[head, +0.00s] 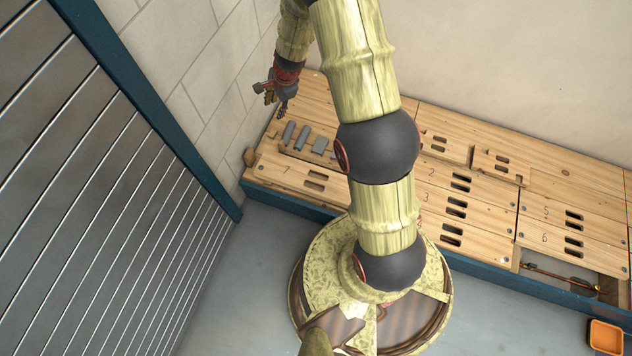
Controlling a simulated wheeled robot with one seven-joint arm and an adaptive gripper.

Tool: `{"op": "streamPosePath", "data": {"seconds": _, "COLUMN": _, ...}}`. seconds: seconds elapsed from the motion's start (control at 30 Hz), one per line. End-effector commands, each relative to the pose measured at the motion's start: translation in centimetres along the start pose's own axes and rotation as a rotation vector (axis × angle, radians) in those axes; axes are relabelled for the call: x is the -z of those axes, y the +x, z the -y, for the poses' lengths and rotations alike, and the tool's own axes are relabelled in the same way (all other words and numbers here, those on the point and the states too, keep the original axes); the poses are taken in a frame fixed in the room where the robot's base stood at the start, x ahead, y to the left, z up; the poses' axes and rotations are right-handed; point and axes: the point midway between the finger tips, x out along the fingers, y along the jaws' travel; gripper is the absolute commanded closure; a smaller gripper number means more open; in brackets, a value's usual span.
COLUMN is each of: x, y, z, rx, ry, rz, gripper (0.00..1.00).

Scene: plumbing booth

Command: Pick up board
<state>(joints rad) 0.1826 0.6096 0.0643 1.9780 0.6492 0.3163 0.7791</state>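Several wooden boards with paired slots cover a low blue-framed platform. Board 1 (300,177) is at the left; board 2 (470,182), board 3 (462,210), board 5 (565,214) and board 6 (570,243) lie to the right. Two smaller slotted boards (440,146) (502,166) are farther back, seemingly lying on top of others. My gripper (277,103) is above the far left end of the platform, near several grey flat pieces (303,138). It is small and dark here, and its fingers cannot be read. My arm hides the boards' middle.
An open bay (573,275) at the front right shows a copper pipe. An orange tray (606,337) stands on the grey floor at the lower right. A slatted metal shutter (95,190) is on the left. Block and plain walls close the back.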

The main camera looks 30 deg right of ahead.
Motion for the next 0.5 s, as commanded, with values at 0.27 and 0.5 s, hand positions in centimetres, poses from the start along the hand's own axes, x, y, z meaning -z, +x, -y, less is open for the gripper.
{"op": "streamPosePath", "data": {"seconds": 0.27, "x": 6.0, "y": 14.8, "z": -5.8, "rx": -0.08, "ry": 0.388, "rz": -0.065, "gripper": 0.62}}
{"op": "streamPosePath", "data": {"seconds": 0.5, "x": 10.4, "y": 25.7, "z": -14.1, "rx": -0.141, "ry": 0.696, "rz": -0.162, "gripper": 0.62}}
